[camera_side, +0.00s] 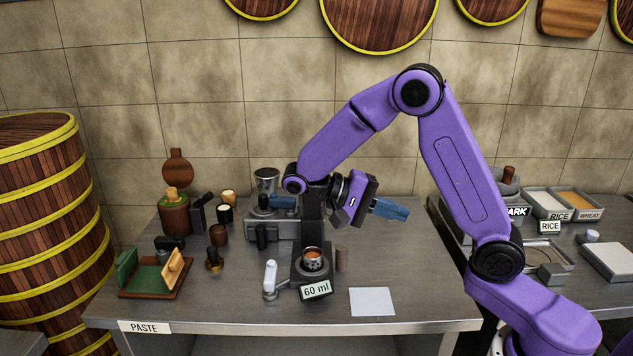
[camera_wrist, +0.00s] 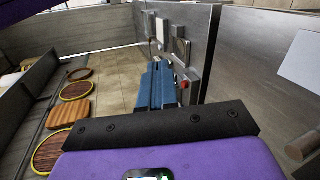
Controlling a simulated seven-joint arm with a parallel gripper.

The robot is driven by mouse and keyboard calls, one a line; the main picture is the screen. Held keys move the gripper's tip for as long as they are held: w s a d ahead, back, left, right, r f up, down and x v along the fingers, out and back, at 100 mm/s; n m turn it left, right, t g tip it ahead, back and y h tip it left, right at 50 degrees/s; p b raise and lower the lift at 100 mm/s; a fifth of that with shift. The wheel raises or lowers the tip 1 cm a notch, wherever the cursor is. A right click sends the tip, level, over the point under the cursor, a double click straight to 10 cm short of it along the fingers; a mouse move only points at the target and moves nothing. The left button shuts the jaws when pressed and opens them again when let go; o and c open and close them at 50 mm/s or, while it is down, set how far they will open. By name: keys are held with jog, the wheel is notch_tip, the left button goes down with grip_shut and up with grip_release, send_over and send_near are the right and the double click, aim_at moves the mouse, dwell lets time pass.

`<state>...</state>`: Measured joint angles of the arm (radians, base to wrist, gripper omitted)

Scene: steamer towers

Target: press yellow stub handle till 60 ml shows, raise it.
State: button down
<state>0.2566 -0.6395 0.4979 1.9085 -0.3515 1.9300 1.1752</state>
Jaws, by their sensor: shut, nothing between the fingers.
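A dark dispenser (camera_side: 313,225) stands near the middle of the bench in the side view. Its front display (camera_side: 316,289) reads 60 ml. A small metal cup (camera_side: 312,264) with orange-brown contents sits on its base. A pale, whitish lever handle (camera_side: 270,277) stands upright at the base's left; I see no clearly yellow stub handle on the dispenser. My gripper (camera_side: 405,212) is right of the dispenser and above the bench, its blue fingers pointing right. They also show in the wrist view (camera_wrist: 157,84), shut together and empty, apart from the handle.
A green and brown press (camera_side: 155,278), a brown pot (camera_side: 174,214) and small dark cups stand at the left. A grey machine (camera_side: 266,225) is behind the dispenser. A white sheet (camera_side: 372,302) lies at the front right. Rice and wheat trays (camera_side: 547,206) are farther right.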

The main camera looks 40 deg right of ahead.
jog(key=w+a+f+n+t+h, duration=0.15)
jog(key=w+a+n+t, duration=0.3)
jog(key=n+t, duration=0.75)
jog(key=w+a+f+n+t+h, duration=0.1)
jog(key=w+a+f+n+t, duration=0.15)
jog(key=a+n+t, duration=0.9)
jog(key=w+d+r+m+t, duration=0.1)
jog(key=w+d+r+t, duration=0.1)
jog(key=w+d, duration=0.3)
jog(key=w+d+r+m+t, duration=0.2)
jog(key=w+d+t, duration=0.1)
jog(key=w+d, duration=0.3)
jog(key=shift+w+d+r, duration=0.25)
jog(key=shift+d+r, duration=0.1)
jog(key=shift+d, duration=0.7)
jog(key=shift+d+m+y, duration=0.1)
jog(key=shift+m+y, duration=0.15)
jog(key=shift+y, duration=0.1)
jog(key=w+d+r+g, duration=0.1)
jog(key=w+d+g+y, duration=0.1)
jog(key=w+d, duration=0.1)
jog(key=w+d+r+m+g+y, duration=0.1)
jog(key=g, duration=0.1)
jog(key=shift+w+d+r, duration=0.3)
jog(key=shift+w, duration=0.05)
jog(key=shift+w+d+g, duration=0.35)
jog(key=shift+w+d, duration=0.7)
jog(key=shift+d, duration=0.05)
